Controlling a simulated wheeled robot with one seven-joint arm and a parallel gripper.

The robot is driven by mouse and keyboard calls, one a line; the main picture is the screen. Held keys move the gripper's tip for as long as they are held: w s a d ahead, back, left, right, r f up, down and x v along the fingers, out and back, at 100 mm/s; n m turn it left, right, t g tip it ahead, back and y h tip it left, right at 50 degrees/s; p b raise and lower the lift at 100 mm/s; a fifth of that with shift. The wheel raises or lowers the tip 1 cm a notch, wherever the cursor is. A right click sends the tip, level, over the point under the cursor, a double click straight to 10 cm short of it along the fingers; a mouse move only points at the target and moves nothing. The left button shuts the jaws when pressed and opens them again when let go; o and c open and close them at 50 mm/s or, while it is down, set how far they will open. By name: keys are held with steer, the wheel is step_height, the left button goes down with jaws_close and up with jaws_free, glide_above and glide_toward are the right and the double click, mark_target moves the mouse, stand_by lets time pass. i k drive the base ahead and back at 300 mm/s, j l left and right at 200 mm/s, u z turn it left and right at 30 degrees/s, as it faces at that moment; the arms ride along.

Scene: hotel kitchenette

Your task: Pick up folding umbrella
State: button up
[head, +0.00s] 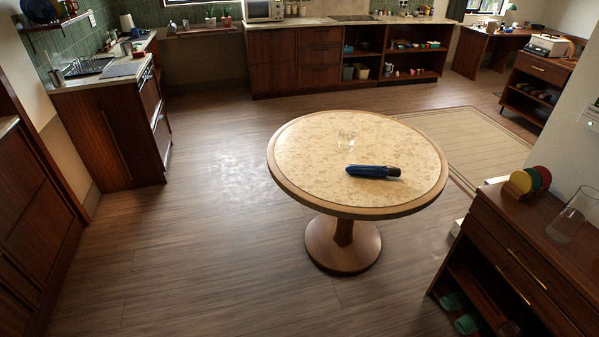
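A dark blue folding umbrella (368,171) with a black end lies on its side on the round table (310,179), right of the table's middle. Its black end points to the right. Nothing covers it. My gripper and arm do not show in the head view.
A wooden cabinet (528,247) at the right front bears a glass vase (572,215) and colored discs in a rack. The wood floor (215,240) left and in front of the table is clear. A rug (478,145) lies behind right.

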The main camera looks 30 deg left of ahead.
mark_target(377, 171)
steer(key=u, duration=0.8)
steer(key=i+j+z, duration=0.55)
steer(key=j+z, duration=0.3)
steer(key=i+j+z, duration=0.15)
steer(key=j+z, duration=0.15)
steer(key=j, duration=0.2)
steer(key=i+j+z, duration=0.1)
steer(key=j+z, duration=0.15)
steer(key=j, duration=0.2)
steer(key=j+z, duration=0.3)
steer(key=j, duration=0.15)
